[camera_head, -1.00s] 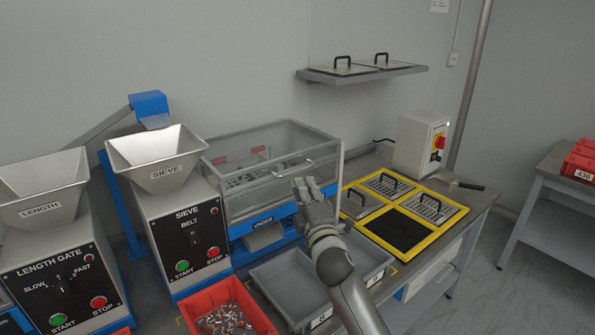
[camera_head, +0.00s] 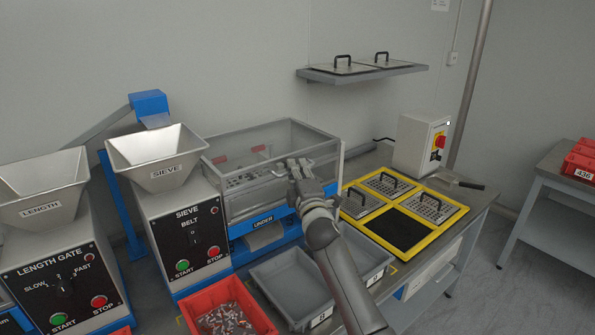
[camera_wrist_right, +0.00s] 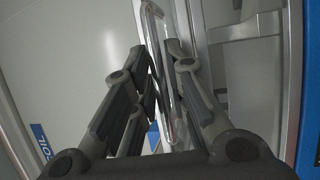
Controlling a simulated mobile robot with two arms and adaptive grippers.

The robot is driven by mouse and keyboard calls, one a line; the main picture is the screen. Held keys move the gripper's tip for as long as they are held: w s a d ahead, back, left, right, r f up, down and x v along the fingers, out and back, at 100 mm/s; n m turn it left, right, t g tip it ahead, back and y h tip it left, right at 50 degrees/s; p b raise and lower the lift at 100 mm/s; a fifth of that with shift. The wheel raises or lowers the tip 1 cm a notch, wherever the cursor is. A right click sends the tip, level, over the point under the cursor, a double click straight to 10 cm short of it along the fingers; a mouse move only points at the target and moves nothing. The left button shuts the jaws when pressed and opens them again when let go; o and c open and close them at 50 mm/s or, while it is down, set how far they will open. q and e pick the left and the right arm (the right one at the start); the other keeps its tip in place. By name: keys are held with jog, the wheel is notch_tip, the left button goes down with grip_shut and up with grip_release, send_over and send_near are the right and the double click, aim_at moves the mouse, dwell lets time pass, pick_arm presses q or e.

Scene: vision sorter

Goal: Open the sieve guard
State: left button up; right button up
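The sieve guard (camera_head: 262,143) is a clear, metal-framed cover over the sieve on the blue "UNDER" machine. It looks down, with the sieve and red parts visible through it. Its bar handle is at the front; in the wrist view the shiny handle (camera_wrist_right: 157,45) runs between my finger pads. My right gripper (camera_head: 291,167) is at this handle, its fingers drawn in close around the bar; it also shows in the wrist view (camera_wrist_right: 163,55). The exact contact is partly hidden by the fingers. My left gripper is out of view.
The SIEVE control box (camera_head: 187,236) and hopper (camera_head: 158,152) stand left of the guard. Grey trays (camera_head: 262,272) and a red bin (camera_head: 190,309) lie in front. A yellow-framed rack (camera_head: 452,199) holds sieve plates at right. A shelf (camera_head: 410,70) hangs above.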

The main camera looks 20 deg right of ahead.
grip_shut()
